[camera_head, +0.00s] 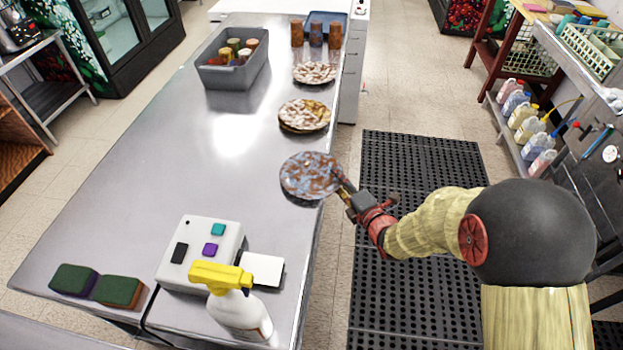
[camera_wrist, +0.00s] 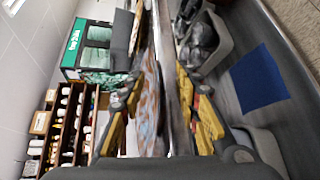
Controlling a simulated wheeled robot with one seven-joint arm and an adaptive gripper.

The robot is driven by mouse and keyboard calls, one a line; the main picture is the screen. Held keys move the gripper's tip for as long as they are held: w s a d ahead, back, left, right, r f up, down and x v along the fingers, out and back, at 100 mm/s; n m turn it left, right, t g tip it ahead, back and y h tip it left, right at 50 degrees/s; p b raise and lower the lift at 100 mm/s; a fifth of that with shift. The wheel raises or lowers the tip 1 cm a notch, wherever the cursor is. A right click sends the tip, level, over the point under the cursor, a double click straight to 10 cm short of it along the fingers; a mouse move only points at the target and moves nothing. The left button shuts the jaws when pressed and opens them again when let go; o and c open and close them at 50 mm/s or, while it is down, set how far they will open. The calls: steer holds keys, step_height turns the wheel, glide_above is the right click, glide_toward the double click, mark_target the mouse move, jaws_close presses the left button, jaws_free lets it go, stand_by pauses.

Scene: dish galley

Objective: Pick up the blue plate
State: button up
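The blue plate (camera_head: 309,175), mottled with brown, lies at the right edge of the steel counter, its near rim by the edge. My gripper (camera_head: 343,185) is at the plate's right rim, off the counter's side. In the wrist view the plate (camera_wrist: 150,105) shows nearly edge-on between the two spread fingers of my gripper (camera_wrist: 163,90), one finger on each side. The fingers look open around the rim. Whether either finger touches the plate cannot be told.
The steel counter (camera_head: 150,165) also holds two brownish-white plates (camera_head: 304,115) (camera_head: 315,73) further back, a grey bin (camera_head: 232,75) with cups, a tray (camera_head: 327,20) with tumblers, a control box (camera_head: 200,255), a spray bottle (camera_head: 238,310) and sponges (camera_head: 118,290). A black mat (camera_head: 420,160) covers the floor.

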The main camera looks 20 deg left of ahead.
steer(key=shift+w+a+f, duration=0.1)
steer(key=shift+w+a, duration=0.1)
steer(key=shift+a, duration=0.05)
steer(key=shift+c, duration=1)
jaws_close()
